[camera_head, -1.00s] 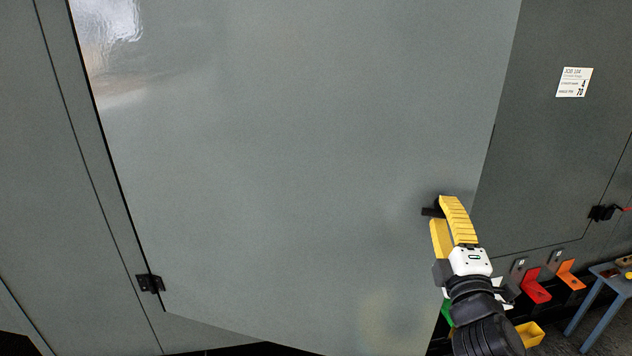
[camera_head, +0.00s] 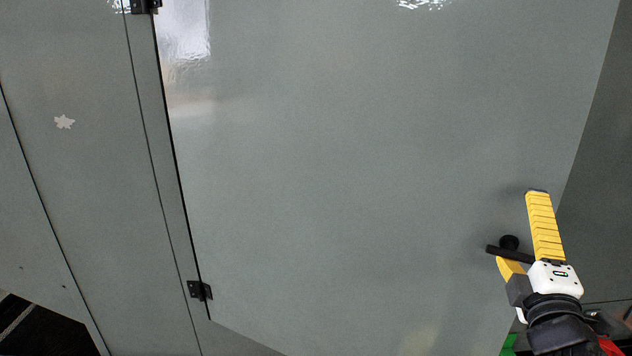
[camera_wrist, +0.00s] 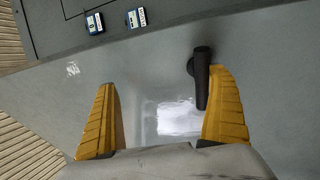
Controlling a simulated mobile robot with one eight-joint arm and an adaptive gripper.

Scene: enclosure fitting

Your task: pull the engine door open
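The engine door (camera_head: 360,170) is a large grey panel filling most of the head view, hinged on its left. It stands ajar, its lower edge slanting out from the enclosure. Its black handle (camera_head: 508,246) is near the right edge. My gripper (camera_head: 520,228) has its yellow fingers spread wide at the handle. In the wrist view, the handle (camera_wrist: 203,75) lies beside the inner side of the right finger, and a wide gap separates it from the left finger. I cannot tell whether the right finger touches it. The wrist view also shows the door (camera_wrist: 140,85) behind my gripper (camera_wrist: 160,78).
Black hinges (camera_head: 200,290) join the door to the grey side panel (camera_head: 80,200). Another grey enclosure panel (camera_head: 605,200) is behind the door's right edge. Two small blue-and-white labels (camera_wrist: 94,23) show beyond the door edge in the wrist view. A slatted floor (camera_wrist: 25,140) is at left.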

